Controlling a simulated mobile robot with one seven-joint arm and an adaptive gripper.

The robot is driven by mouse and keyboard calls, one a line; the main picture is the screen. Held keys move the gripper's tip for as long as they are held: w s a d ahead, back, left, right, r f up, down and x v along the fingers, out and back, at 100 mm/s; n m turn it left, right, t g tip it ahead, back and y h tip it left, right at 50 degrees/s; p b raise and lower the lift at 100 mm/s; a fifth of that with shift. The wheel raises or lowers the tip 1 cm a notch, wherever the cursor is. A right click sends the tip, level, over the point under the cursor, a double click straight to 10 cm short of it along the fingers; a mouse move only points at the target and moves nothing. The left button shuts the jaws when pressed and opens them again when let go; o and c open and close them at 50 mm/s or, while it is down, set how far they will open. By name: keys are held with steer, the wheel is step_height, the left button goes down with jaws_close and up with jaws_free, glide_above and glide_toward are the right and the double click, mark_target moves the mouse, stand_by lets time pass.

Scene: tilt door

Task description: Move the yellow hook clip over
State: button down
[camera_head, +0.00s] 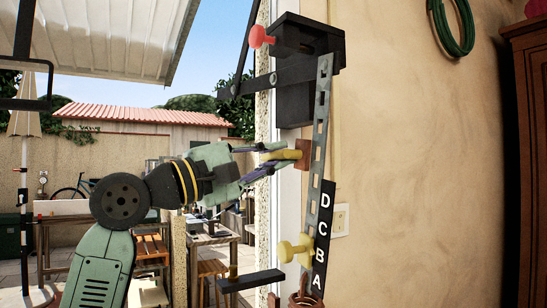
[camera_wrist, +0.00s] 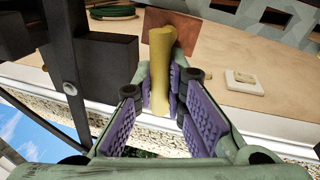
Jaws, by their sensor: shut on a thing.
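My gripper (camera_head: 280,156) is shut on a yellow bar, which I take to be the yellow hook clip (camera_head: 286,154). The clip ends at a brown plate (camera_head: 303,154) against the upright slotted metal rail (camera_head: 319,125). In the wrist view the clip (camera_wrist: 160,70) stands between the purple finger pads, with the brown plate (camera_wrist: 185,28) behind its far end. Whether the clip is hooked on the rail cannot be told. A second yellow piece, a round knob (camera_head: 293,250), sits lower on the rail beside the black strip lettered D, C, B, A (camera_head: 321,235).
A black box bracket (camera_head: 310,62) with a red knob (camera_head: 260,37) is above my gripper. A black horizontal bar (camera_head: 250,281) juts out below. A wall switch (camera_head: 340,220) is right of the strip. The tilted door panel (camera_head: 110,35) hangs upper left. Open space lies left of the rail.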

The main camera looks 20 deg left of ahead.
stand_by(0.3)
steer(key=c, duration=1.6)
jaws_free()
steer(key=v, duration=1.2)
